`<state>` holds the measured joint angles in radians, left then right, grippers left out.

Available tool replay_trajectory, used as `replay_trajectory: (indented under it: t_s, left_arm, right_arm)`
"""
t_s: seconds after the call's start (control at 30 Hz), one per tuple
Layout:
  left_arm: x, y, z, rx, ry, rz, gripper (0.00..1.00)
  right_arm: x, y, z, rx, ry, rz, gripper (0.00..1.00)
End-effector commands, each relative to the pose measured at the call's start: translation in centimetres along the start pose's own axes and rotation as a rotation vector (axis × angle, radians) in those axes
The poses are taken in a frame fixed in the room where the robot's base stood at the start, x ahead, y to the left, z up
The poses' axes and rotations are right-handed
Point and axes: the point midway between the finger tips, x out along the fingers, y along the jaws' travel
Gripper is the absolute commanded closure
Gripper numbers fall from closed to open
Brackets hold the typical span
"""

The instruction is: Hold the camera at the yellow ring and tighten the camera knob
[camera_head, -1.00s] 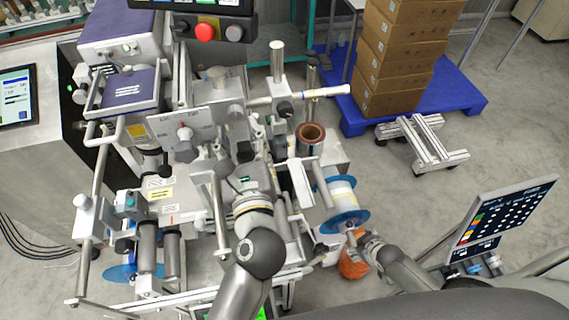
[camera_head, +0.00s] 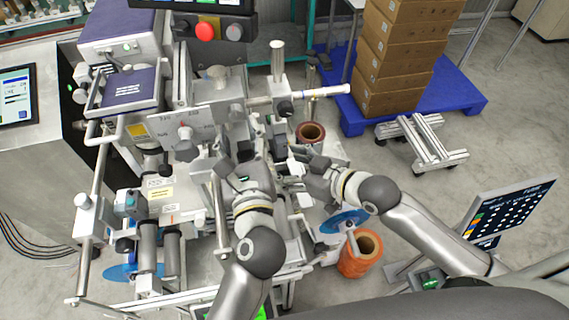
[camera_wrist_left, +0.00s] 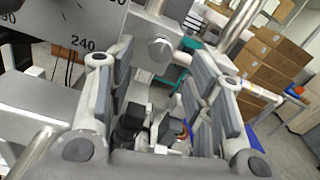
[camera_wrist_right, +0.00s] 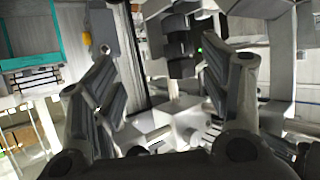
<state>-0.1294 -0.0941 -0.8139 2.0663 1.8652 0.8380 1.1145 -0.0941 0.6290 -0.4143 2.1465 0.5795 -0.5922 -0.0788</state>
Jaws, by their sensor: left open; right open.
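My left gripper (camera_head: 240,158) is over the middle of the machine; its fingers are apart in the left wrist view (camera_wrist_left: 165,95). A dark knob-like part (camera_wrist_left: 130,122) shows low between them, not visibly gripped. My right gripper (camera_head: 302,168) is close to its right; its fingers are apart in the right wrist view (camera_wrist_right: 160,85). A black stepped cylindrical part (camera_wrist_right: 180,45), possibly the camera, lies beyond and between those fingers, apart from them. I cannot make out the yellow ring or surely identify the camera knob; the arms hide much of that area in the head view.
A metal post with a horizontal rod (camera_head: 320,92) stands behind the grippers. A brown roll (camera_head: 311,133) is just behind my right gripper. A blue-flanged reel (camera_head: 343,222) and orange roll (camera_head: 358,255) are below my right arm. Boxes (camera_head: 400,60) stand on a blue pallet.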

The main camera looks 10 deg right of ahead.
Motion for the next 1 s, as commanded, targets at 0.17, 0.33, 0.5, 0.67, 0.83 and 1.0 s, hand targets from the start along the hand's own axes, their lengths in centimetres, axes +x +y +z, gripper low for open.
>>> replay_trajectory:
  t_s: [0.17, 0.33, 0.5, 0.67, 0.83, 1.0]
  left_arm:
    - [0.0, 0.0, 0.0, 0.000, 0.000, 0.000, 0.52]
    - [0.0, 0.0, 0.0, 0.000, 0.000, 0.000, 0.52]
    - [0.0, 0.0, 0.0, 0.000, 0.000, 0.000, 0.52]
    - [0.0, 0.0, 0.0, 0.000, 0.000, 0.000, 0.52]
    - [0.0, 0.0, 0.0, 0.000, 0.000, 0.000, 0.52]
    - [0.0, 0.0, 0.0, 0.000, 0.000, 0.000, 0.52]
  right_arm:
    - [0.2, -1.1, -1.4, 0.015, 0.032, -0.026, 0.30]
    - [2.4, -1.2, -1.5, 0.017, 0.033, -0.026, 0.30]
    - [5.7, -1.3, -1.7, 0.018, 0.033, -0.027, 0.30]
    - [8.5, -1.3, -1.7, 0.016, 0.032, -0.026, 0.30]
    - [10.6, -1.3, -1.7, 0.015, 0.031, -0.025, 0.30]
    - [11.6, -1.4, -1.7, 0.015, 0.030, -0.026, 0.30]
